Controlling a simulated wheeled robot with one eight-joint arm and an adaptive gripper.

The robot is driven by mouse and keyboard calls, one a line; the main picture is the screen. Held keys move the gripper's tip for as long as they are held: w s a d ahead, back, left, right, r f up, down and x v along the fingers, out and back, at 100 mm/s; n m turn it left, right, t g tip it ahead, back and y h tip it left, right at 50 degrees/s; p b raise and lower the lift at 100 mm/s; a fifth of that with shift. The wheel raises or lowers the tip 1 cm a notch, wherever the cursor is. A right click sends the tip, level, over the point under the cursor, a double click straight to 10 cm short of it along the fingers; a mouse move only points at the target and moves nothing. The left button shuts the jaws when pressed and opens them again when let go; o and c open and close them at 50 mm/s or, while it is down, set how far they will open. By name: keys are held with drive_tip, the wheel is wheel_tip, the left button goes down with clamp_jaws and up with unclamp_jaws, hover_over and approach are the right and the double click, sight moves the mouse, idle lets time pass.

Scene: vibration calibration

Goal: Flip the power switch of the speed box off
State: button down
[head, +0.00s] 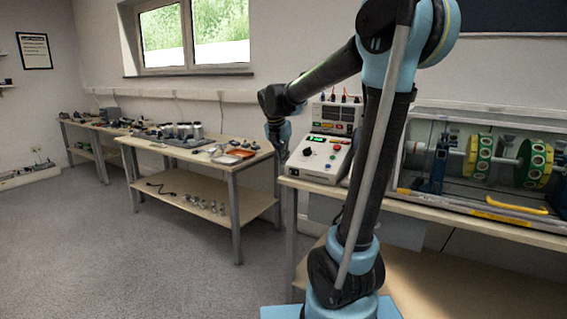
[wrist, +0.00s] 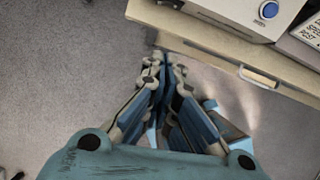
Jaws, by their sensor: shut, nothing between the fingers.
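The speed box (head: 320,158) is a light box with a sloped front panel at the left end of the right-hand table in the head view. I cannot tell for sure which part is the power switch. In the wrist view a corner of a light box with a round blue part (wrist: 268,10) shows at the top right. My gripper (head: 280,150) is left of the speed box, apart from it. In the wrist view its fingers (wrist: 165,62) are together and empty, over the floor beside the table edge.
A power supply with red displays (head: 333,118) stands behind the speed box. A clear-covered rig with green discs (head: 485,160) is to the right. Another table (head: 190,152) with parts stands left, with a floor gap between. A keyboard-like labelled panel edge (wrist: 308,32) shows at right.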

sight(294, 172)
drive_tip(key=shift+w+a+r, duration=0.2)
drive_tip(key=shift+a, duration=0.55)
drive_tip(key=x, duration=0.3)
drive_tip(key=w+x, duration=0.1)
drive_tip(key=x, duration=0.3)
drive_tip(key=w+d+r+x, duration=0.1)
drive_tip(key=x, duration=0.3)
drive_tip(key=shift+f, duration=0.1)
drive_tip(key=shift+w+d, duration=0.4)
drive_tip(key=shift+w, duration=0.15)
